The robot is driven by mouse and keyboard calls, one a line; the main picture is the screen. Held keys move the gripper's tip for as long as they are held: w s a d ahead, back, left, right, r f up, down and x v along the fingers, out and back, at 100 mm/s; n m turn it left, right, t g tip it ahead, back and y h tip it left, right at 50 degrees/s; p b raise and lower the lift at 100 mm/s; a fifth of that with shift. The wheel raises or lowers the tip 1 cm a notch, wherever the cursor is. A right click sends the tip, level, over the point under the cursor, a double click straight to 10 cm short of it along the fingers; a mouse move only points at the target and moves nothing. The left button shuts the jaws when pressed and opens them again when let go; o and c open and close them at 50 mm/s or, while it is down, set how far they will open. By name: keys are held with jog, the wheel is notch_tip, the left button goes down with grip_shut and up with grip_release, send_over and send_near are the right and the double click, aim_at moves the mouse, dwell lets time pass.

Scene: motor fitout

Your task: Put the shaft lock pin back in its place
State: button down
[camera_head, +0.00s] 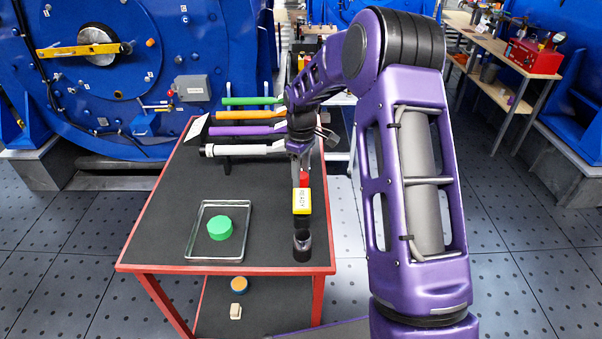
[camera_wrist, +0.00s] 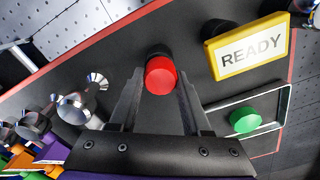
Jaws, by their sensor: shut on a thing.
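My gripper (camera_head: 301,152) reaches down over the near right part of the black-topped cart (camera_head: 175,215). In the wrist view its two grey fingers (camera_wrist: 160,92) are closed on a red round-headed piece (camera_wrist: 160,76). This looks like the shaft lock pin; its lower part is hidden. In the head view the red piece (camera_head: 304,180) shows just below my gripper, behind a yellow block with a white label (camera_head: 302,201). The label reads READY in the wrist view (camera_wrist: 249,52). I cannot tell whether the pin touches the cart. No pin seat is clearly identifiable.
A dark cup-like holder (camera_head: 302,246) stands at the cart's near right corner. A metal tray (camera_head: 193,232) with a green round cap (camera_head: 220,228) lies left of it. Long tools with coloured handles (camera_head: 250,115) lie at the cart's far end. A blue motor housing (camera_head: 190,40) stands behind.

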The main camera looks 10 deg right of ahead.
jog(key=shift+f, duration=0.4)
jog(key=shift+c, duration=1.4)
grip_release()
notch_tip(320, 180, up, 18)
jog(key=p, duration=0.1)
jog(key=shift+f+p, duration=0.2)
jog(key=shift+p, duration=0.15)
